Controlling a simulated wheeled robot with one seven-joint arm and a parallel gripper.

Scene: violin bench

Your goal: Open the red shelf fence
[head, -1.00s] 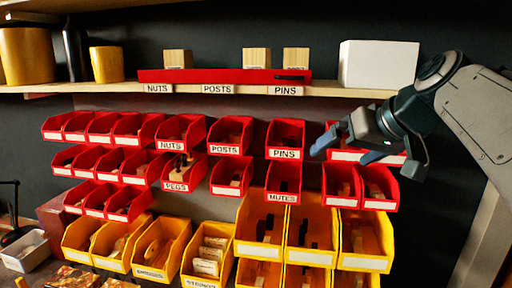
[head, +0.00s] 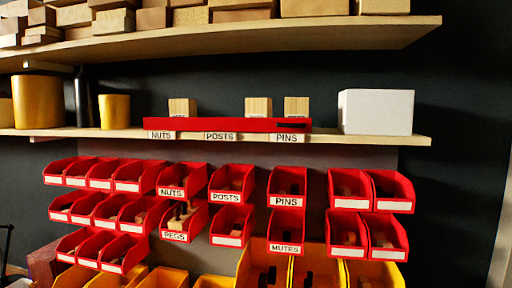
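The red shelf fence (head: 228,125) is a long low red bar along the front of the middle shelf in the head view. It stands upright at the shelf's front edge, above labels reading NUTS, POSTS and PINS. A dark slot or handle (head: 291,125) shows near its right end. Three wooden blocks stand behind it: one at the left (head: 182,107), one right of centre (head: 258,107) and one at the right (head: 296,106). Their lower parts are hidden by the fence. My gripper is not in view.
A white box (head: 376,112) stands on the shelf (head: 422,139) right of the fence. Yellow cylinders (head: 115,111) and a dark bottle stand at the left. An upper shelf (head: 330,32) with wooden blocks is above. Red bins (head: 287,181) hang below, with yellow bins (head: 375,274) lower down.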

